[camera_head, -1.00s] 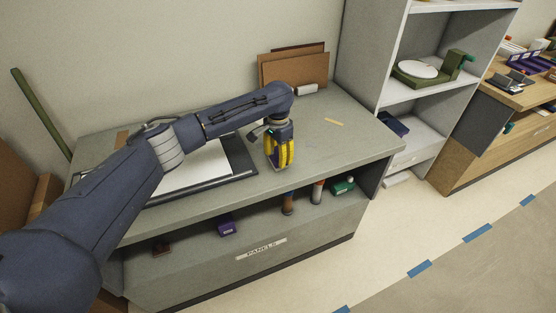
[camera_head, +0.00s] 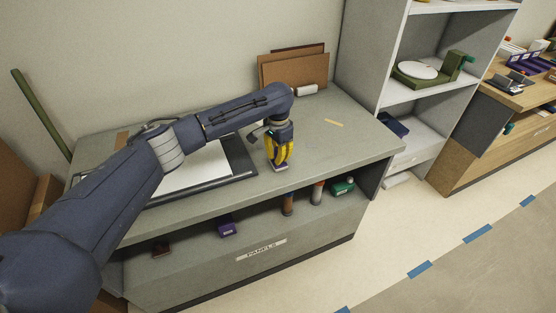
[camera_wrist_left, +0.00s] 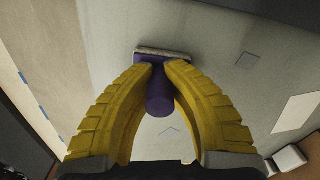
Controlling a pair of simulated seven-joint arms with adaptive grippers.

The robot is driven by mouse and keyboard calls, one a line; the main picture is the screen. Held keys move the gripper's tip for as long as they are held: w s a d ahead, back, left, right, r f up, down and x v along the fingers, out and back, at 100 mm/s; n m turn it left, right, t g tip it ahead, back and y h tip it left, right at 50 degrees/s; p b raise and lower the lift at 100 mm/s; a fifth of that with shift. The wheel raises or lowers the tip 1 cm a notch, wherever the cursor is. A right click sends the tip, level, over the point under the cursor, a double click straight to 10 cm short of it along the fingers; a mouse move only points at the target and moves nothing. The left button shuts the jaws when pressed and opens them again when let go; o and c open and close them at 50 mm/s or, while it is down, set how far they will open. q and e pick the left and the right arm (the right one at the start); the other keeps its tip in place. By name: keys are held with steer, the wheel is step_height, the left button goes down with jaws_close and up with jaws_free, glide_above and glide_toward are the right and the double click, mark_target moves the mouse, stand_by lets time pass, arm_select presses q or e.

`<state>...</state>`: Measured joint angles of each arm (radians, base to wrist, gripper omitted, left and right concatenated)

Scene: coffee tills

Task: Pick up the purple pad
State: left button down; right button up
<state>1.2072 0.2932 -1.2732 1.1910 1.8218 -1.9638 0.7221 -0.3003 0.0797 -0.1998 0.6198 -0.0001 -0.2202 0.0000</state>
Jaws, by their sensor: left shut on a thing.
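The purple pad (camera_wrist_left: 158,98) shows in the left wrist view, with a purple rounded handle and a pale flat strip along its far edge. My left gripper (camera_wrist_left: 162,68) is shut on it, one yellow finger on each side. In the head view my left gripper (camera_head: 280,160) points down at the grey counter, near its front edge. Only a small piece of the pad (camera_head: 281,168) shows below the fingers there. I cannot tell whether the pad touches the counter. My right gripper is not in view.
A black-framed white board (camera_head: 205,170) lies left of the gripper on the counter (camera_head: 330,150). Brown panels (camera_head: 295,70) stand against the wall. The shelf below holds a purple block (camera_head: 227,227) and a green item (camera_head: 343,186).

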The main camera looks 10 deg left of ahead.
arm_select(q)
steer(key=shift+r, duration=0.15)
step_height(320, 180, up, 20)
stand_by(0.7)
steer(key=c, duration=2.1)
jaws_free()
steer(key=shift+c, duration=0.2)
jaws_close()
